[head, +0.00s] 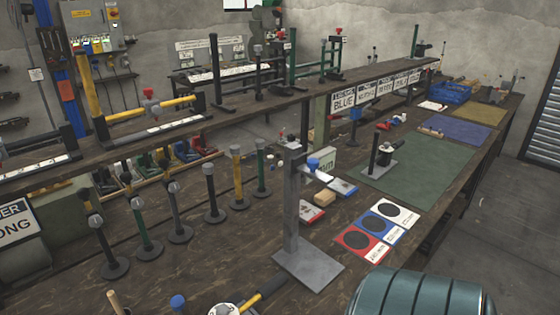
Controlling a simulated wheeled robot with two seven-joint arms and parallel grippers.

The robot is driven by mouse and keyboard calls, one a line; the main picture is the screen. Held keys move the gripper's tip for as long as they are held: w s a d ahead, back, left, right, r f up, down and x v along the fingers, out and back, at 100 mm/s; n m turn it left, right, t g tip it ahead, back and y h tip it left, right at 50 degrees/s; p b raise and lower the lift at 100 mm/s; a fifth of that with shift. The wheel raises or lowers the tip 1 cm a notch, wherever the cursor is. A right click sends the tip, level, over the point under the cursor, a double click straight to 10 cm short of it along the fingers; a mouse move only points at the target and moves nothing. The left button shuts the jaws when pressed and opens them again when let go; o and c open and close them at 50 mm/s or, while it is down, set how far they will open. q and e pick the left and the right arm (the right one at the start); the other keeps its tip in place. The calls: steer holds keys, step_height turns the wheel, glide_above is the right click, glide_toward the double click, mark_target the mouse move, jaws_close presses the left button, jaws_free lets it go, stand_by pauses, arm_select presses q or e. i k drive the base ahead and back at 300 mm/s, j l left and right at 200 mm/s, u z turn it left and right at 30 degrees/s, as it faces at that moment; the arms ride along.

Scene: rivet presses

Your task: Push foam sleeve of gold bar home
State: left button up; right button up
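A yellow-gold bar (154,108) lies level on the upper shelf at the left, between a yellow post and a black post, with a red knob above it. An upright gold rod (237,170) on a round black base stands in the row on the bench below. I cannot tell which of these is the gold bar of the task. No foam sleeve can be made out for certain on either. Neither of my grippers shows. A rounded teal part (420,293) at the bottom right is probably mine.
A grey press stand (290,215) rises from the bench at the centre. Several upright rods on black bases stand to its left. Red, blue and white cards (378,228) and a green mat (420,165) lie to its right. A blue crate (451,92) sits at the back.

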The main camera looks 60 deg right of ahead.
mark_target(275, 284)
steer(key=z, duration=1.7)
